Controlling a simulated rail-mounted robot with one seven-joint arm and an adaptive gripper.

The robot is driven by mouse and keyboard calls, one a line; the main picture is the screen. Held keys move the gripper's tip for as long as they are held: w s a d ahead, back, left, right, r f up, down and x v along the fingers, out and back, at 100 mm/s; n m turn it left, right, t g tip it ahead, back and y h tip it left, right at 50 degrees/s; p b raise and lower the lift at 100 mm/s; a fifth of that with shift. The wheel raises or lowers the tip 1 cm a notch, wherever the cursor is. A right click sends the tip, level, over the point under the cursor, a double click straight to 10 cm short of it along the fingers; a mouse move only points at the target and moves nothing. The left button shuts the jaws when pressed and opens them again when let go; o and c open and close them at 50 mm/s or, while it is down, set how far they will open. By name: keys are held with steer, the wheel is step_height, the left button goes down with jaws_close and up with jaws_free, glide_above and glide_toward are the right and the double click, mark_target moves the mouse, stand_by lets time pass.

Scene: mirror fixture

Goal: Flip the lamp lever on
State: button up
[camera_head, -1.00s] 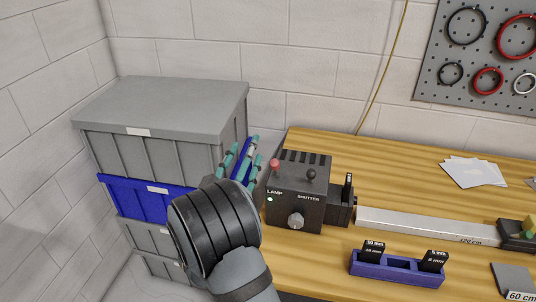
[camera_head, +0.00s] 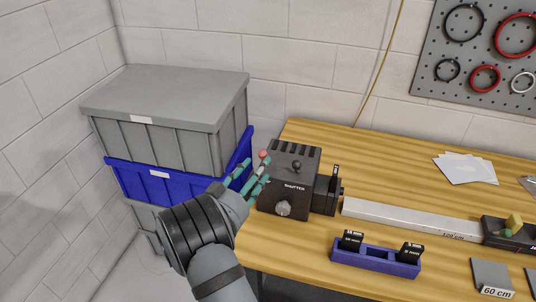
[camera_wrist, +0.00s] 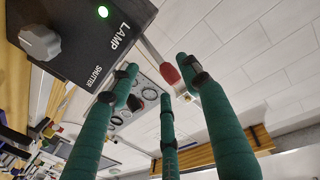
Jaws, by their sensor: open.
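The lamp box (camera_head: 305,160) is a black housing on the wooden bench, with a round grey knob on its front. The lamp lever (camera_head: 263,155) has a red tip and stands at the box's left side; in the wrist view its red tip (camera_wrist: 170,73) shows between my fingers, close to the right one. My gripper (camera_head: 252,172) has teal fingers, spread open with nothing held, just left of the box. Whether a finger touches the lever I cannot tell. In the head view my fingers hide the LAMP label.
Stacked grey and blue crates (camera_head: 165,120) stand at left. A blue holder (camera_head: 375,257) and a long rail (camera_head: 410,218) lie on the bench at right.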

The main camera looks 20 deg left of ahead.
steer(key=w+p, duration=0.1)
steer(key=w, duration=0.1)
steer(key=w+d+p, duration=0.1)
steer(key=w, duration=0.2)
steer(key=shift+w, duration=0.25)
steer(key=c, duration=0.3)
jaws_close()
stand_by(0.5)
